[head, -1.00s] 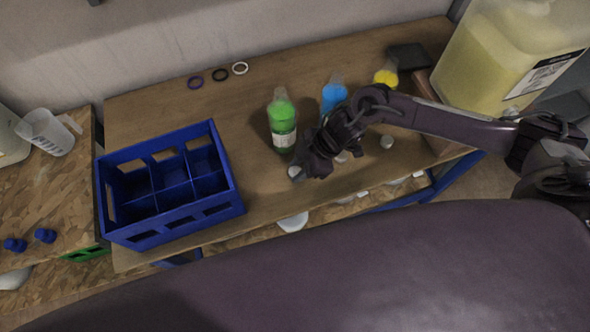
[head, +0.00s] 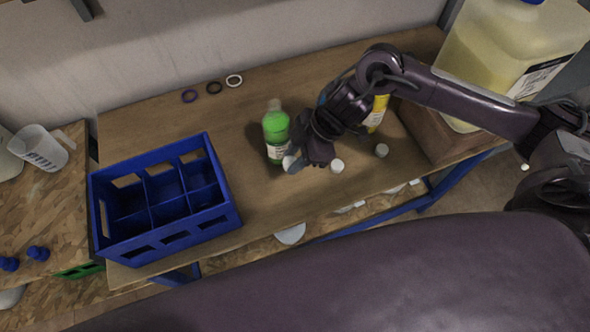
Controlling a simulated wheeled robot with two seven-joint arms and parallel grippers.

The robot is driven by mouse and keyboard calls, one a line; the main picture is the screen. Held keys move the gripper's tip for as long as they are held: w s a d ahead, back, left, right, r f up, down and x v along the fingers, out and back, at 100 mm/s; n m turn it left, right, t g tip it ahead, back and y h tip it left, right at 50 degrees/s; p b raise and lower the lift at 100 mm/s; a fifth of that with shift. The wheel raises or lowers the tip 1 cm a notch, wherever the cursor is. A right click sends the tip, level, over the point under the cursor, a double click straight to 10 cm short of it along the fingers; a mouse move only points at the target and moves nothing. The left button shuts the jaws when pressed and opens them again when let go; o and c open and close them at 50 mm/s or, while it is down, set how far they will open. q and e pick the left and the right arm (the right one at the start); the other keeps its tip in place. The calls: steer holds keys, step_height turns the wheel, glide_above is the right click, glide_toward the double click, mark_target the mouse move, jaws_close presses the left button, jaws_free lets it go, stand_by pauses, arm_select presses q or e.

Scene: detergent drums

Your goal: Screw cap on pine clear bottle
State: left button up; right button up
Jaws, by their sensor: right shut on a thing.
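A clear bottle with green liquid (head: 276,133) stands upright on the wooden table, its neck bare at the top. I take it for the pine bottle. My right gripper (head: 292,163) is shut on a white cap (head: 289,162). It holds the cap in front of the green bottle's lower right side, below the neck in the picture; I cannot tell whether they touch. My left gripper is not in view.
A blue crate (head: 233,222) with empty compartments stands left. A yellow bottle (head: 377,113) is partly hidden behind my right arm, and a blue one is almost wholly hidden. A large yellowish jug (head: 480,70) stands right.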

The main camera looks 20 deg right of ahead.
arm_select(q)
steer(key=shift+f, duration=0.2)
arm_select(e)
step_height(320, 180, up, 9)
steer(key=shift+r, duration=0.15)
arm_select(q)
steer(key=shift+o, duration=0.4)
